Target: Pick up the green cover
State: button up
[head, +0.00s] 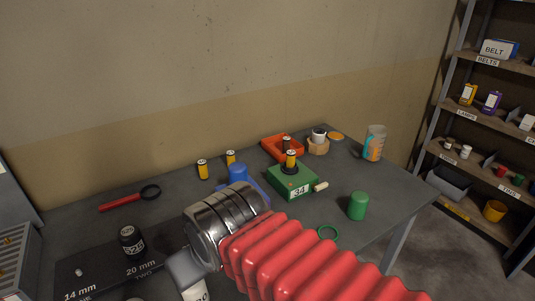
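A green cylinder (358,206), which looks like the green cover, stands upright on the right part of the dark table (395,192). Left of it is a green box (300,191) marked 34, with a dark and yellow cylinder (291,160) standing on top and a pale peg at its right side. A green ring (328,232) lies flat nearer to me, partly hidden by my arm. My arm, with red bellows and a shiny metal part, crosses the lower middle. My gripper's fingers cannot be made out. Nothing of mine touches the green cylinder.
A blue object (238,173) stands behind my arm, partly hidden. Shelves (490,120) stand right. Table around the green cylinder is clear.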

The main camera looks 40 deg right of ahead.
aim_at(359, 200)
jog(key=z, duration=2.1)
